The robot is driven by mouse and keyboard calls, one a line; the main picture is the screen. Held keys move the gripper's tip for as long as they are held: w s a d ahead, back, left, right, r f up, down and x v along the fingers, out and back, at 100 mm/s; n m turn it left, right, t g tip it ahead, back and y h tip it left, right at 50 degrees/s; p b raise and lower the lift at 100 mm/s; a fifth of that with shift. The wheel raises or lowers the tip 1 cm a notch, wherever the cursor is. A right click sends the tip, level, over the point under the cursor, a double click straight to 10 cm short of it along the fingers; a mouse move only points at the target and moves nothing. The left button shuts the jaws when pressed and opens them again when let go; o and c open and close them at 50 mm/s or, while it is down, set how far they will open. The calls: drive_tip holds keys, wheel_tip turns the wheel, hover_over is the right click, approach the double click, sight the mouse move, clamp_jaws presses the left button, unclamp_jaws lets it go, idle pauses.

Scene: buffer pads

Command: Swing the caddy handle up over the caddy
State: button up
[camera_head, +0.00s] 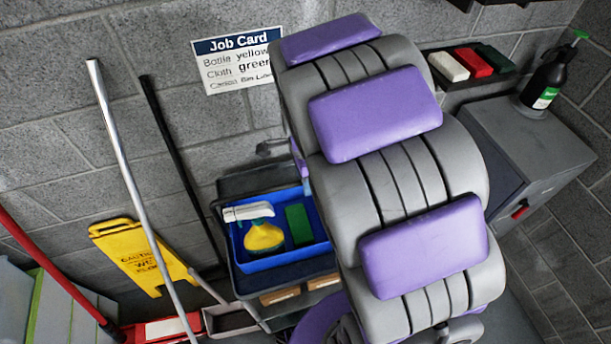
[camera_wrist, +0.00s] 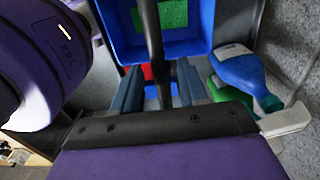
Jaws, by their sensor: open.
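The blue caddy (camera_head: 270,262) sits on a dark cart in the head view, holding a yellow spray bottle (camera_head: 262,236) with a white trigger and a green cloth (camera_head: 299,224). In the wrist view the caddy (camera_wrist: 205,30) is at the top, with a green patch (camera_wrist: 172,14) inside. A black bar, which looks like the caddy handle (camera_wrist: 153,45), runs down across the caddy's rim. My gripper (camera_wrist: 158,88) is open, with one blue-grey finger on each side of the bar. I cannot tell whether either finger touches it. My arm hides the gripper in the head view.
A grey cabinet (camera_head: 530,140) bears a black sprayer (camera_head: 543,82). A yellow wet-floor sign (camera_head: 135,255) and several poles stand left of the cart.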

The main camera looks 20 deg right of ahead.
drive_tip(key=shift+r, duration=0.1)
drive_tip(key=shift+r+p, duration=1.95)
drive_tip(key=shift+r, duration=1.55)
drive_tip(key=s+n+g+b, duration=0.1)
drive_tip(key=s+n+b, duration=0.4)
drive_tip(key=s+n, duration=1.3)
drive_tip(key=s, duration=0.6)
drive_tip(key=shift+s+a+f+g, duration=0.2)
drive_tip(key=shift+s+f+g, duration=0.1)
drive_tip(key=shift+s+g, duration=0.1)
